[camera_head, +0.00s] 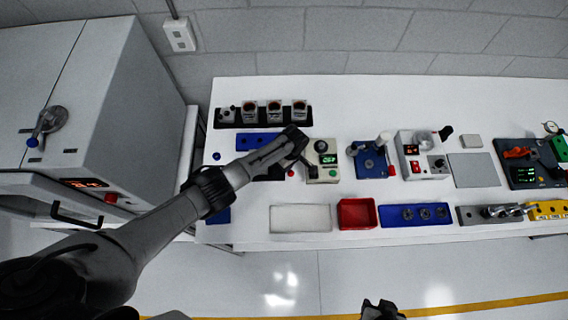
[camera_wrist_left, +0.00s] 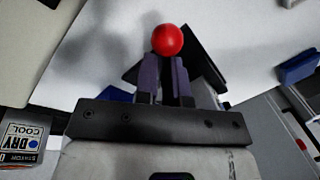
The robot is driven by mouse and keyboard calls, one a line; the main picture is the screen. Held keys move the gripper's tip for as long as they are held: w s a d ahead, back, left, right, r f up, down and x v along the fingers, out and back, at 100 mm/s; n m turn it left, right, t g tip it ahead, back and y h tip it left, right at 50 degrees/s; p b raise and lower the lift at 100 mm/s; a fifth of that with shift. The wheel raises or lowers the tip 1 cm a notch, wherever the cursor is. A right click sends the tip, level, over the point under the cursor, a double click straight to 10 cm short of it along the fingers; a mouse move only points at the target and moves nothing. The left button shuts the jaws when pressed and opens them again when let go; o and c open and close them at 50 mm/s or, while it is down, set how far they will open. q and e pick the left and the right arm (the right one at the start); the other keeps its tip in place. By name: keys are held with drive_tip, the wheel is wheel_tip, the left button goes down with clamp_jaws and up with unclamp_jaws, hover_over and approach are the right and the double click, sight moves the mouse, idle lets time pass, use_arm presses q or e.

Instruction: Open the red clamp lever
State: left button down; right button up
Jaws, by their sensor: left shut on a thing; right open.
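The red ball knob (camera_wrist_left: 168,40) of the clamp lever sits at the tips of my left gripper's fingers (camera_wrist_left: 166,66) in the left wrist view. The fingers are shut on the lever. The shaft below the knob is hidden between them. A dark block (camera_wrist_left: 208,72) shows behind the fingers. In the head view my left arm reaches over the table from the left, and a small red spot (camera_head: 291,173), likely the knob, shows beside its end. My right gripper (camera_head: 380,308) is open and empty at the bottom edge, well in front of the table.
A beige box with a green display (camera_head: 323,174) stands just right of my left gripper. A black rack of cups (camera_head: 235,116) is behind. A white tray (camera_head: 300,230), a red bin (camera_head: 357,225) and a blue tray (camera_head: 393,222) line the front edge. A grey cabinet (camera_head: 120,70) stands left.

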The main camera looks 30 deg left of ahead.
use_arm(q)
drive_tip(key=shift+w+d+n+h, duration=0.15)
drive_tip(key=shift+w+d+n, duration=0.1)
drive_tip(key=shift+n, duration=0.45)
drive_tip(key=shift+w+d+n+h, duration=0.15)
drive_tip(key=shift+w+d+n, duration=0.05)
drive_tip(key=shift+n, duration=0.5)
drive_tip(key=shift+f, duration=0.1)
